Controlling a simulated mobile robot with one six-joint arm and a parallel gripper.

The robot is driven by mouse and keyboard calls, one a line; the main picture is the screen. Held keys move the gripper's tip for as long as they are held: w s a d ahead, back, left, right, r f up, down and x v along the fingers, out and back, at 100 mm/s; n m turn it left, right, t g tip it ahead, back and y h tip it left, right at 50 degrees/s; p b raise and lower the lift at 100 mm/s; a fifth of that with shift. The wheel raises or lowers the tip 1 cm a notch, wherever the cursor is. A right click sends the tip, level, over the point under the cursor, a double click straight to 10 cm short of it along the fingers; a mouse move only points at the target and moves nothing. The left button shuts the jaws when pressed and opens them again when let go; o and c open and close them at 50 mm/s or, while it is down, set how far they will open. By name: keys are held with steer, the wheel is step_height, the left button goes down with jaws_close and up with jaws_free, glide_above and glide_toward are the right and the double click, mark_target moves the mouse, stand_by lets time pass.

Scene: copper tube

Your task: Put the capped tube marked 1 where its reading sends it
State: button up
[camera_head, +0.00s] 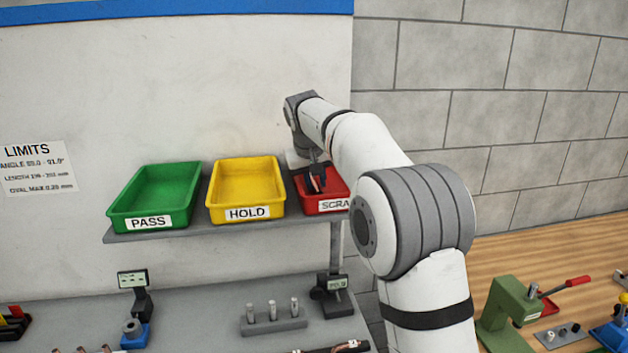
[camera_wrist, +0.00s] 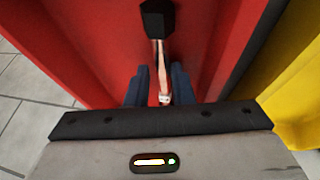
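My gripper (camera_head: 314,180) is over the red SCRAP tray (camera_head: 336,207), pointing down into it. In the wrist view, my two dark fingers (camera_wrist: 160,72) stand apart on either side of a thin copper tube (camera_wrist: 161,60) with a black cap (camera_wrist: 158,20). Narrow strips of red show between the tube and each finger. A coppery piece also shows at the fingers in the head view. I cannot tell whether the tube rests on the tray floor. No number is readable on it.
The green PASS tray (camera_head: 158,188) and yellow HOLD tray (camera_head: 246,186) stand empty left of the red one on a grey shelf (camera_head: 200,232). A LIMITS sheet (camera_head: 38,172) hangs on the wall. Below are gauges (camera_head: 134,281) and a peg block (camera_head: 274,321).

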steer(key=v, duration=1.1)
steer(key=s+d, duration=0.6)
steer(key=s, duration=0.2)
steer(key=s+d+f+m, duration=0.1)
steer(key=s+d+f, duration=0.2)
steer(key=s+f, duration=0.4)
steer(key=s+d+f, duration=0.3)
steer(key=s+f, duration=0.4)
steer(key=s, duration=0.5)
steer(key=s+d+f+m+y, duration=0.1)
steer(key=s+d+f, duration=0.2)
steer(key=s+f, duration=0.4)
steer(key=s, duration=0.2)
steer(key=shift+s+d+m+g+b, duration=0.25)
steer(key=shift+d+m+g+b, duration=0.05)
steer(key=shift+g+b, duration=0.1)
step_height(320, 180, down, 6)
steer(key=b, duration=0.5)
steer(key=shift+w+f+g, duration=0.2)
steer(key=shift+w+g, duration=0.05)
steer(key=shift+g, duration=0.05)
